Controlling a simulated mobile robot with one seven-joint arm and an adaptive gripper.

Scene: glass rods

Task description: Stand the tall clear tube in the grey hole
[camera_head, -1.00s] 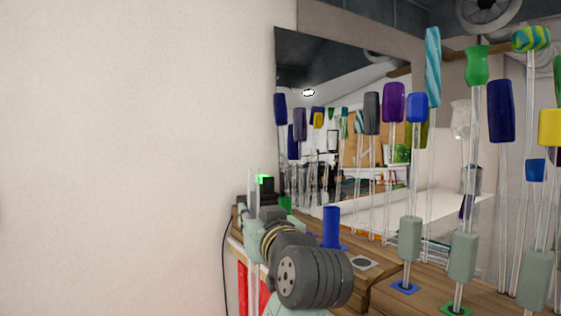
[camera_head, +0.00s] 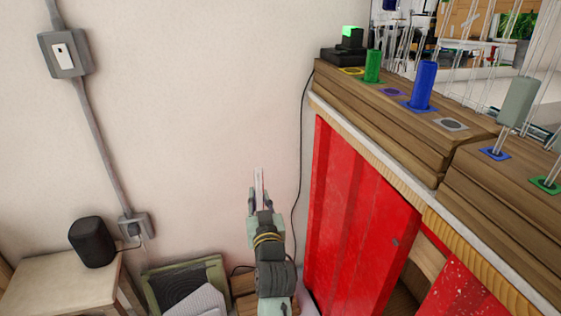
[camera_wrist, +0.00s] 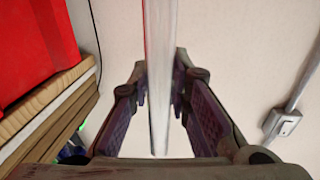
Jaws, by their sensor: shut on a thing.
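The tall clear tube (camera_head: 259,184) stands between the fingers of my gripper (camera_head: 265,204) in the head view, in front of the pale wall and left of the red cabinet. In the wrist view the tube (camera_wrist: 158,50) runs between the two dark finger pads of my gripper (camera_wrist: 160,90), which is shut on it. The tube's lower part is hidden by my gripper and arm in the head view. The grey hole (camera_head: 451,124) is a dark round spot in a grey square on the wooden bench top, well right of and above my gripper in the picture.
A green peg (camera_head: 373,66) and a blue peg (camera_head: 424,86) stand on the wooden bench near the grey hole. Several clear rods with a grey-green sleeve (camera_head: 517,102) stand at the right. The red cabinet (camera_head: 352,215) is below. A stool with a black speaker (camera_head: 92,242) is at left.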

